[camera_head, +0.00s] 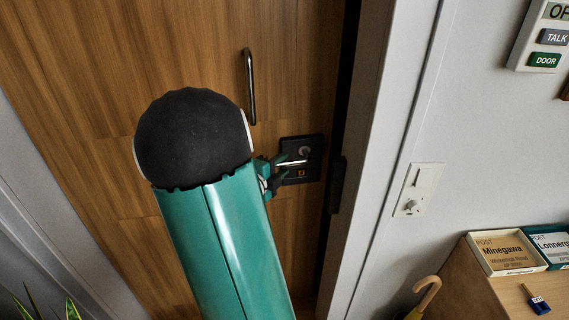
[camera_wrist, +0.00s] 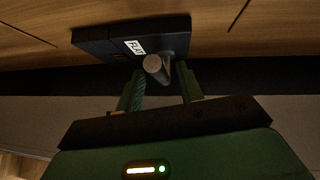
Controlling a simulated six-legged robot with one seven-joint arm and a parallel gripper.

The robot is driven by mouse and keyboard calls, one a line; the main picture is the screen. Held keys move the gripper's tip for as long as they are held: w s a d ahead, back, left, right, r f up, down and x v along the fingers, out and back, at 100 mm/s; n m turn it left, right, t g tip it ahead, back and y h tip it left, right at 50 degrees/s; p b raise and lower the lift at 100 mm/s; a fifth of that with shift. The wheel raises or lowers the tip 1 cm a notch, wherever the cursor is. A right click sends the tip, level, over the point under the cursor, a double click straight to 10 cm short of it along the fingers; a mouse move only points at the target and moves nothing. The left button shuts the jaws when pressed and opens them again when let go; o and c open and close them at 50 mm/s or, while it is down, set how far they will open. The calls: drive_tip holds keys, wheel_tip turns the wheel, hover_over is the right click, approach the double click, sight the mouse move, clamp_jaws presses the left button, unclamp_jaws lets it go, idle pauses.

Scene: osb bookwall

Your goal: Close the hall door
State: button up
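The hall door (camera_head: 100,60) is a wood-grain panel filling the left of the head view. A dark strip lies between its right edge and the grey frame; I cannot tell how wide the gap is. A black lock plate (camera_head: 302,172) with a silver lever handle (camera_head: 291,163) sits near that edge. My gripper (camera_head: 279,170) is at the lever, partly hidden by my arm. In the wrist view, my gripper's fingers (camera_wrist: 162,82) are apart, with the round end of the lever (camera_wrist: 153,64) between them near the tips. I cannot tell whether they touch it.
A vertical black pull bar (camera_head: 250,88) is above the lock plate. The door frame (camera_head: 380,110) and a switch plate (camera_head: 416,189) are to the right. An intercom panel (camera_head: 544,38) is higher up. A wooden cabinet (camera_head: 490,295) with post trays and an umbrella handle (camera_head: 427,294) stand lower right.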

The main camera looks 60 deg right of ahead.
drive_tip(key=shift+s+d+f, duration=0.1)
drive_tip(key=shift+d, duration=0.9)
clamp_jaws()
drive_tip(key=shift+f, duration=0.15)
drive_tip(key=shift+s+d+f+n+h, duration=0.15)
drive_tip(key=shift+f+n+h, duration=0.45)
drive_tip(key=shift+n+h, duration=0.3)
drive_tip(key=shift+s+d+f+n+h, duration=0.1)
drive_tip(key=shift+s+f+n+h, duration=0.1)
drive_tip(key=shift+f+n+h, duration=0.6)
drive_tip(key=shift+s+d+f+n+h, duration=0.15)
drive_tip(key=shift+f+n+h, duration=0.3)
drive_tip(key=shift+n+h, duration=0.45)
